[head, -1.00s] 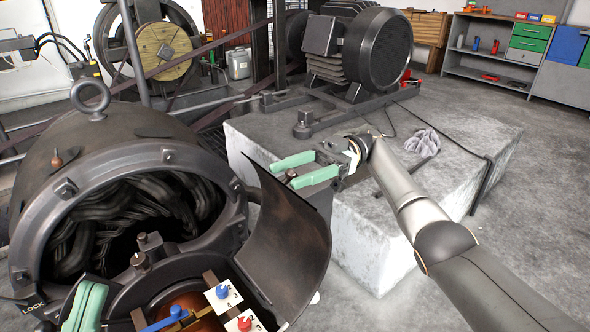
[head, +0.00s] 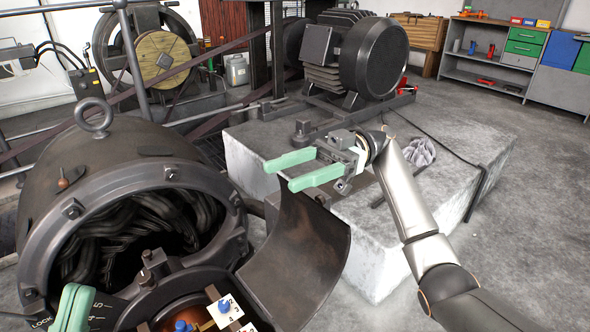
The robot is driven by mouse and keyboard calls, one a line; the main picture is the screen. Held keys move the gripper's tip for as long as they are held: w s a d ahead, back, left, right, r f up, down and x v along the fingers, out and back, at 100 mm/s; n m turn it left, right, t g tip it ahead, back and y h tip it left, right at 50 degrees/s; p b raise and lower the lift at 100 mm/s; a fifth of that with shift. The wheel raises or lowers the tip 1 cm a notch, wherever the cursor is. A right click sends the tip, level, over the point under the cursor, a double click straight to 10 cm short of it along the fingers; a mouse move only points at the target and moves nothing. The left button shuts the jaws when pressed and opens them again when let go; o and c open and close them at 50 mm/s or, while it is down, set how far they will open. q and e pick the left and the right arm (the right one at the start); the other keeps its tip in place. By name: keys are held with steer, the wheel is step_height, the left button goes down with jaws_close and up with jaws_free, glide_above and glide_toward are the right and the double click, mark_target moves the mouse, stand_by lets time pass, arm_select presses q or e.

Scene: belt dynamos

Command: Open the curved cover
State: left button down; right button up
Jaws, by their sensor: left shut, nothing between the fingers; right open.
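The curved cover (head: 297,262) is a dark metal plate standing out to the right of the big round dynamo housing (head: 125,180), swung away from its opening. Dark windings show inside the opening. My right gripper (head: 278,174) is open and empty, its green fingers just above the cover's top edge; I cannot tell whether they touch it. My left gripper (head: 74,308) is at the lower left, in front of the housing, with its green fingers shut and next to a dial marked LOCK.
A pale concrete block (head: 370,238) carrying a dark motor (head: 350,55) stands behind my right gripper. A blue knob (head: 224,306) on a white plate shows at the bottom. A grey rag (head: 420,152) lies on the block. The floor at right is clear.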

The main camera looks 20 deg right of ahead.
steer(key=s+a+r+p, duration=0.2)
steer(key=s+r, duration=0.1)
steer(key=s, duration=0.4)
steer(key=shift+s+a+r, duration=0.15)
steer(key=shift+s+r, duration=0.05)
